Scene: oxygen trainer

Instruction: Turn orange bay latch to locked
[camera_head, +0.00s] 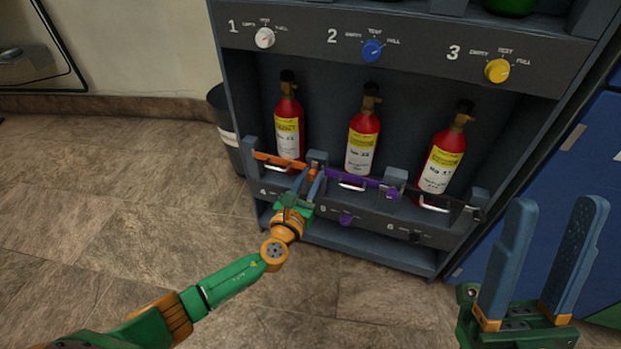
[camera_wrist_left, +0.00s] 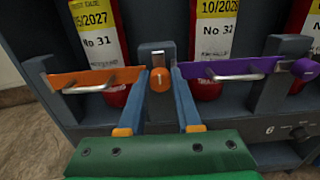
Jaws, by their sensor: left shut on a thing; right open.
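The orange latch knob (camera_wrist_left: 160,80) sits on a grey post between the first and second bays, with its longer side upright in the left wrist view. My left gripper (camera_wrist_left: 160,88) has one finger on each side of it and is shut on it; in the head view the left gripper (camera_head: 315,172) reaches the same post, its fingers partly hiding the knob. The orange bay bar (camera_wrist_left: 95,80) with a silver handle crosses the front of the left bottle and ends beside the post. My right gripper (camera_head: 556,208) is open and empty at the lower right.
Three red bottles (camera_head: 289,125) stand in the bays. A purple bar (camera_head: 352,180) with a purple knob (camera_head: 391,192) is just right of the left gripper. White, blue and yellow dials (camera_head: 497,70) line the panel above. A dark bin (camera_head: 226,130) stands left of the rack.

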